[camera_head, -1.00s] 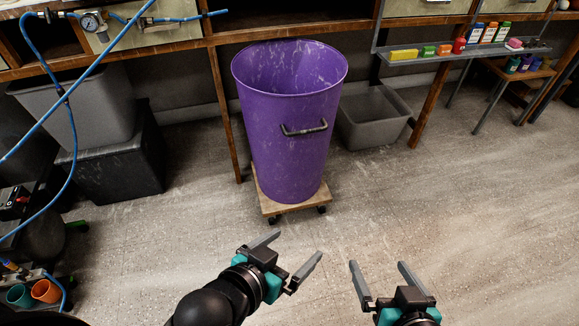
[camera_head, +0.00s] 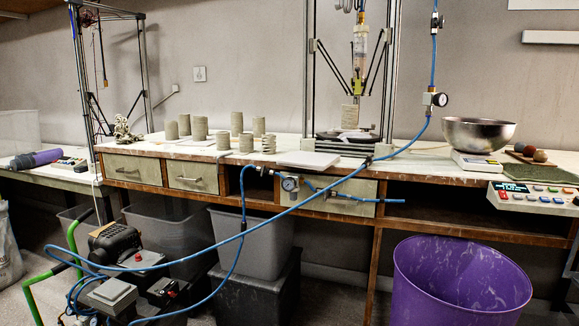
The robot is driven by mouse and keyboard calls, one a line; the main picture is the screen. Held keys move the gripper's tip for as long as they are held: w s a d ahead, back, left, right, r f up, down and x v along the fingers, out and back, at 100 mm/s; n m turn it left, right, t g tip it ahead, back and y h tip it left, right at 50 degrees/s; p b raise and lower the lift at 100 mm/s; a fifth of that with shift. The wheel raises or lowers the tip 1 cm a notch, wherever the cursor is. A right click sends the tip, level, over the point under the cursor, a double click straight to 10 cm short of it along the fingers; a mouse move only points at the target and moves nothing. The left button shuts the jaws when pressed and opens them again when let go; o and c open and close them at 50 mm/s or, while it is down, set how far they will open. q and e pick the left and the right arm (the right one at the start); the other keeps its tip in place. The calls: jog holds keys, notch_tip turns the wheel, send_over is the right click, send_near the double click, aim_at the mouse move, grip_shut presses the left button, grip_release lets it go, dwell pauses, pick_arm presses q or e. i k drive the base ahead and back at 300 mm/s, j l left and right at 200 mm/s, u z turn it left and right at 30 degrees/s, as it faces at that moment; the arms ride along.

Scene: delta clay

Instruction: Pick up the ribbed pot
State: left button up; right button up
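Several small grey-beige clay pots stand upright in a group on the white-topped workbench (camera_head: 225,165). The pot at the group's front right (camera_head: 269,144) looks wavy and banded, the most clearly ribbed of them; it is small in the picture. Beside it to the left is a short cylinder pot (camera_head: 246,143). Another pot (camera_head: 350,117) with fine horizontal lines stands on the delta printer under its nozzle. Neither of my grippers shows in this view.
A white slab (camera_head: 308,160) lies right of the pots. A blue hose (camera_head: 300,207) crosses in front of the bench. A purple bin (camera_head: 460,285) stands at front right, a compressor cart (camera_head: 118,270) at lower left. A steel bowl (camera_head: 478,133) sits on a scale.

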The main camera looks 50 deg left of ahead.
aim_at(270, 139)
jog(key=u, duration=1.8)
